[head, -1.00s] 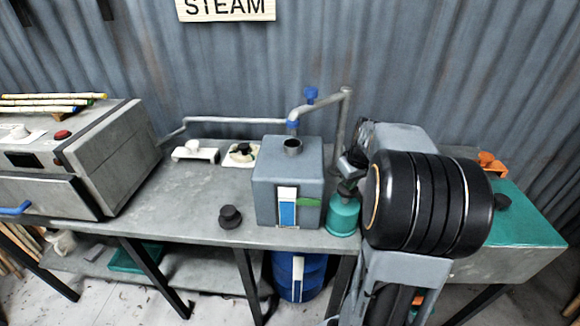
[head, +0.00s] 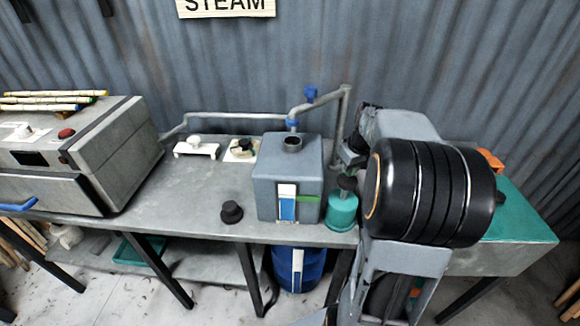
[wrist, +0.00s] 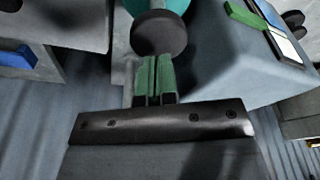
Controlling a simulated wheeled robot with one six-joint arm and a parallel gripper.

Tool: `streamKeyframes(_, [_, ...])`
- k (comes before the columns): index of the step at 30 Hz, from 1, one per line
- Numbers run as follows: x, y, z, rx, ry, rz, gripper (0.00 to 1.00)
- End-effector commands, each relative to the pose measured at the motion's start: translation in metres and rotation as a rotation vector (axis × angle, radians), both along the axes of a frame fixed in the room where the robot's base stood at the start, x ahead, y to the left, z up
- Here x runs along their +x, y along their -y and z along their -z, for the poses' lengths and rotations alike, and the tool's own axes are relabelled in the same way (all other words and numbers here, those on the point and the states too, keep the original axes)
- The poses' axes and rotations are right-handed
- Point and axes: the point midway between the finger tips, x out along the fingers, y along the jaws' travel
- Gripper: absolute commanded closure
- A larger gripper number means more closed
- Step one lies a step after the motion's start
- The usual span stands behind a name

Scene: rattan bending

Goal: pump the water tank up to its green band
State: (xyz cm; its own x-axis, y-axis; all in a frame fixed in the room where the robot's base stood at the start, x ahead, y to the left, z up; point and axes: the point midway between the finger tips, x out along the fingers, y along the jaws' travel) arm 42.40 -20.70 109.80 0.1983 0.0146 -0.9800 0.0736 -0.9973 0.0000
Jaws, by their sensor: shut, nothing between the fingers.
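The grey water tank (head: 265,182) stands on the bench with an open filler neck (head: 292,143) on top. Its front gauge (head: 288,208) shows blue below white. The green band (head: 309,198) is beside the gauge, and the blue top looks about level with it; the exact match is too small to tell.
A loose black cap (head: 231,212) lies on the bench left of the tank. A pipe (head: 240,119) with blue valves runs behind it. A grey steam box (head: 75,155) stands at left and a teal surface (head: 518,218) at right. Bench left of the cap is clear.

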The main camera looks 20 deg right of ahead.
Motion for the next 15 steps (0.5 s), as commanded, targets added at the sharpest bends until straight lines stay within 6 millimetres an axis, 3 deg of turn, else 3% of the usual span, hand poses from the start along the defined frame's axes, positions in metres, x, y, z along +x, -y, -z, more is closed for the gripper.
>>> streamKeyframes(8, [0.000,0.000,-0.007,0.000,0.000,0.000,1.00])
streamKeyframes(15, [0.000,0.000,-0.030,0.000,0.000,0.000,1.00])
